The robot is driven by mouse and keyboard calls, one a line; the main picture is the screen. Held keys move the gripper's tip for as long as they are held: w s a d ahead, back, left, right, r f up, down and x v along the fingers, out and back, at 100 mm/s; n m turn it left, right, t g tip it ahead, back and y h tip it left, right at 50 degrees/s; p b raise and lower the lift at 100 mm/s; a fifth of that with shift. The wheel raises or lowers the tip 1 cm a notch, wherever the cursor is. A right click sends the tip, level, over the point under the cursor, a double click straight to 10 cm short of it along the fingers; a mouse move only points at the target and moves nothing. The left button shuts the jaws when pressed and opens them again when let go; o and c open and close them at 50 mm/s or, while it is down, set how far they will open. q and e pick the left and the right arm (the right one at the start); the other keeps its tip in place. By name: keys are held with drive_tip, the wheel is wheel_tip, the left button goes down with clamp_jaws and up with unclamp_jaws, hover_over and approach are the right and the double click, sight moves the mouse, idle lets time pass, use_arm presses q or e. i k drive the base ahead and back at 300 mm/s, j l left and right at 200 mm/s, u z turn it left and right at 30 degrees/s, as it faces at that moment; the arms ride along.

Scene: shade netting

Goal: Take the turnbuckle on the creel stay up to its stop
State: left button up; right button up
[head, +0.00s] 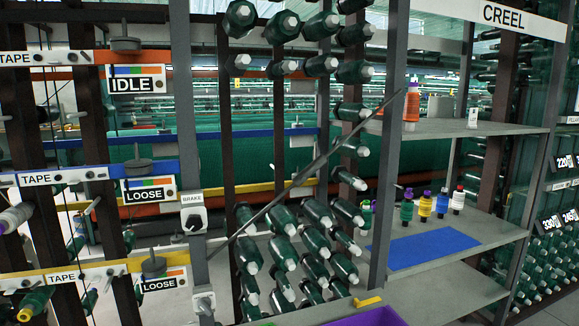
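A dark diagonal stay (283,194) runs across the creel frame in the head view, from low on the left post up to the right post. Its middle part looks thicker than its upper end. I cannot make out the turnbuckle as a separate body on it, nor any stop. Rows of green yarn cones (315,244) with pale tips sit behind the stay. Neither of my grippers shows, so no hand is seen at the stay.
A grey post (189,140) carries a BRAKE switch (191,212). On the right, grey shelves (470,236) hold small coloured spools (425,206), a blue mat (422,250) and an orange bottle (412,104). A purple bin (368,317) is at the bottom edge. Boards at left read IDLE (137,85) and LOOSE (147,190).

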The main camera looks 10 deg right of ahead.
sight(305, 175)
drive_tip(key=l+u, duration=0.85)
drive_tip(key=l, duration=0.15)
drive_tip(key=l+u, duration=0.4)
drive_tip(key=k+l, duration=0.05)
